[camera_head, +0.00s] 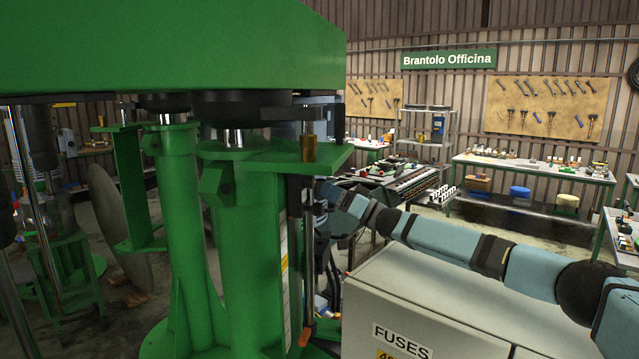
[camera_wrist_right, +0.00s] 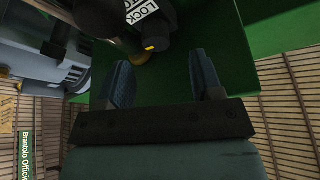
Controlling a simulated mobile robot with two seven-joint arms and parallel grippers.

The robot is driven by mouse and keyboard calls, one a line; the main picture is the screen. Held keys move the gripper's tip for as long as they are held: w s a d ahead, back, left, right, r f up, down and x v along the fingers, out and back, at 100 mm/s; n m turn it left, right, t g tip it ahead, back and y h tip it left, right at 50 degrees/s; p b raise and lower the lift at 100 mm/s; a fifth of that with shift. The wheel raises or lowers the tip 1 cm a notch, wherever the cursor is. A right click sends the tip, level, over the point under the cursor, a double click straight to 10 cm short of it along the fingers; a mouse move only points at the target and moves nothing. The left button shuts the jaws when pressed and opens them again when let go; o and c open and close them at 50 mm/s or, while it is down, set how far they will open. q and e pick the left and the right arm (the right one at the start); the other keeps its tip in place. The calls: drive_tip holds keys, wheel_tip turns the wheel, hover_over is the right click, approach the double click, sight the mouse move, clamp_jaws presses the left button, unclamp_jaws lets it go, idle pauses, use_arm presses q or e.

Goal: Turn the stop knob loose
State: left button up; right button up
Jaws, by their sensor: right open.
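The green disperser (camera_head: 235,225) fills the left and middle of the head view, with a bracket plate (camera_head: 285,157) on its column. A small brass piece (camera_head: 308,148) sits at that bracket above a vertical rod. In the right wrist view a dark round part with a yellow mark (camera_wrist_right: 155,44) shows beside a LOCK label (camera_wrist_right: 140,10); I cannot tell for sure which part is the stop knob. My right gripper (camera_wrist_right: 163,72) is open, its two blue fingers apart, with the dark part beyond and between the tips. Nothing is between the fingers. My left gripper is not in view.
A grey fuse cabinet (camera_head: 425,300) stands in front, below my right arm. The disperser's large green head (camera_head: 170,45) overhangs the columns. Workbenches (camera_head: 530,170) and shelves (camera_head: 425,130) line the back wall, well away.

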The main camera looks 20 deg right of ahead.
sight(314, 184)
drive_tip(key=x, duration=0.3)
drive_tip(key=shift+w+f+p, duration=0.1)
drive_tip(key=shift+p, duration=0.2)
drive_tip(key=shift+w+a, duration=0.3)
drive_tip(key=shift+w, duration=0.1)
